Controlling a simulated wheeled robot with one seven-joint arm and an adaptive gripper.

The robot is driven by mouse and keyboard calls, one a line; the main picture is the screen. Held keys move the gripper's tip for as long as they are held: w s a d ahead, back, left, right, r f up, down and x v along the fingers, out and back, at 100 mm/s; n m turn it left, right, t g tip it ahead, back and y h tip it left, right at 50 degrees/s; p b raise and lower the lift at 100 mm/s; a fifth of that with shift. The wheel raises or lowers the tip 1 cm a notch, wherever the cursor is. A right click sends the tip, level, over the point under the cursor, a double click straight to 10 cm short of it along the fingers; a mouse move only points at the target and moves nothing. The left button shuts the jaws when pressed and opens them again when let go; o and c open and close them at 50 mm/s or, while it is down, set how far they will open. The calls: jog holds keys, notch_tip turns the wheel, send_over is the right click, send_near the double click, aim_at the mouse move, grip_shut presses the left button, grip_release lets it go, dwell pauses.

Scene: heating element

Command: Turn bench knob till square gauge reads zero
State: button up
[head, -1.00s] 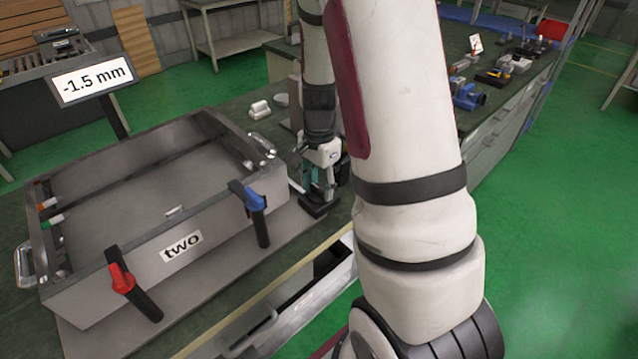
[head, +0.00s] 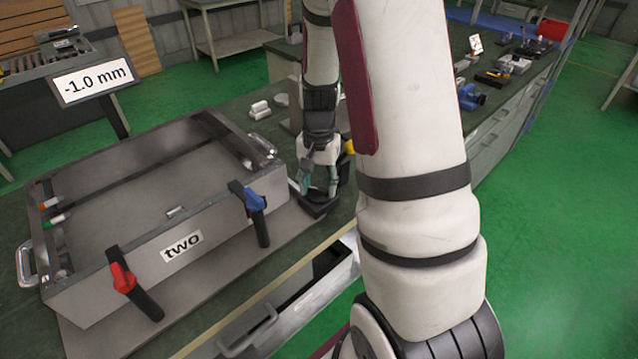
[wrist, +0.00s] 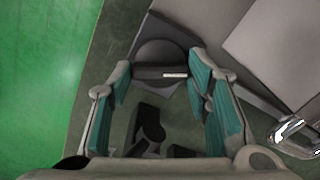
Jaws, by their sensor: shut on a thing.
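The gauge display (head: 93,82) is a white panel on a dark post behind the metal tray, and it reads -1.0 mm. The bench knob (head: 318,204) is a dark knob on a black base at the tray's right corner. In the wrist view the knob (wrist: 160,72) shows a round disc with a raised bar and a white mark. My gripper (head: 320,181) points down at the knob. Its teal-padded fingers, also in the wrist view (wrist: 161,72), stand on either side of the bar and are shut on it. The finger contact is partly hidden in the head view.
The metal tray (head: 75,290), labelled "two", has a red-handled clamp (head: 124,278) and a blue-handled clamp (head: 254,202) on its front. An open drawer (head: 320,278) is below the bench edge. Small white parts (head: 259,110) lie behind the tray.

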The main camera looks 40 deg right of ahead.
aim_at(318, 188)
jog(key=n, duration=0.4)
jog(key=shift+n+p, duration=0.3)
jog(key=shift+p, duration=0.1)
jog(key=shift+n+p, duration=0.6)
jog(key=shift+n, duration=1.3)
jog(key=o, duration=1.2)
jog(key=shift+c, duration=0.2)
notch_tip(318, 188, up, 12)
